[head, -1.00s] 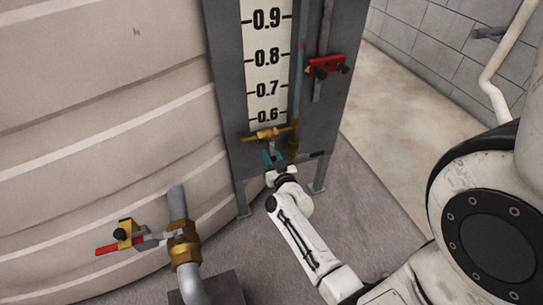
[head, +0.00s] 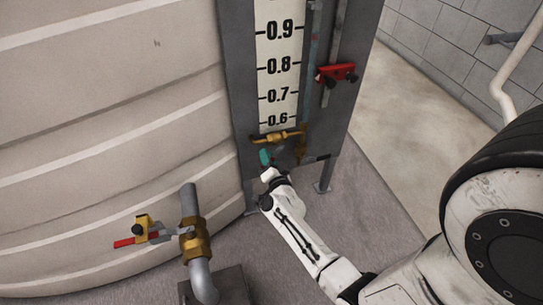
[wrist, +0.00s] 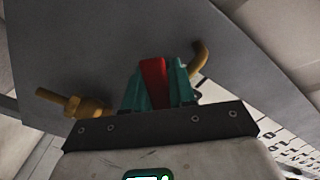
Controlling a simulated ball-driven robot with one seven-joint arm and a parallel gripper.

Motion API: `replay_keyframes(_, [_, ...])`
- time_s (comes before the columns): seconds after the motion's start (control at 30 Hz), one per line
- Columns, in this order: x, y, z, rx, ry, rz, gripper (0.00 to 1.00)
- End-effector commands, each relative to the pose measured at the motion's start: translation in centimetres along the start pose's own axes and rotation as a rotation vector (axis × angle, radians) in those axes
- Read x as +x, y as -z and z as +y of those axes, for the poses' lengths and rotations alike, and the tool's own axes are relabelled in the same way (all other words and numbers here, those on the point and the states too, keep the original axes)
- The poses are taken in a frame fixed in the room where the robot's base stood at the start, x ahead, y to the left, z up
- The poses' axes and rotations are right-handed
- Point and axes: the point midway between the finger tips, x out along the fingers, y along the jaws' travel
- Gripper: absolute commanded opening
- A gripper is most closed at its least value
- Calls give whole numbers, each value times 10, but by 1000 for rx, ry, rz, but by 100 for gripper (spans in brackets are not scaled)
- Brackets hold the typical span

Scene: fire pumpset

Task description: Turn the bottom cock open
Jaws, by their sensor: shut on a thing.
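The bottom cock (head: 277,137) is a brass fitting at the foot of the level gauge, just under the 0.6 mark. My gripper (head: 265,157) is below and slightly left of it in the head view. In the wrist view my gripper (wrist: 158,85) has its teal fingers closed on both sides of a red lever (wrist: 153,80). Brass parts of the cock (wrist: 75,105) show left of the fingers, and a bent brass piece (wrist: 198,58) shows right behind them. The lever's joint with the cock is hidden by the fingers.
The grey gauge panel (head: 238,110) stands against the ribbed tank (head: 100,120). A red clamp (head: 337,73) sits higher on the panel. A brass valve with a red-tipped handle (head: 130,241) is on a pipe at lower left. Floor to the right (head: 400,130) is clear.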

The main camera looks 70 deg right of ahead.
Motion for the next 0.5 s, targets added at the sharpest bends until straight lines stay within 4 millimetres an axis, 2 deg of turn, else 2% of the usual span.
replay_keyframes(0.5, [0, 8, -28, 476, 0, 1, 0])
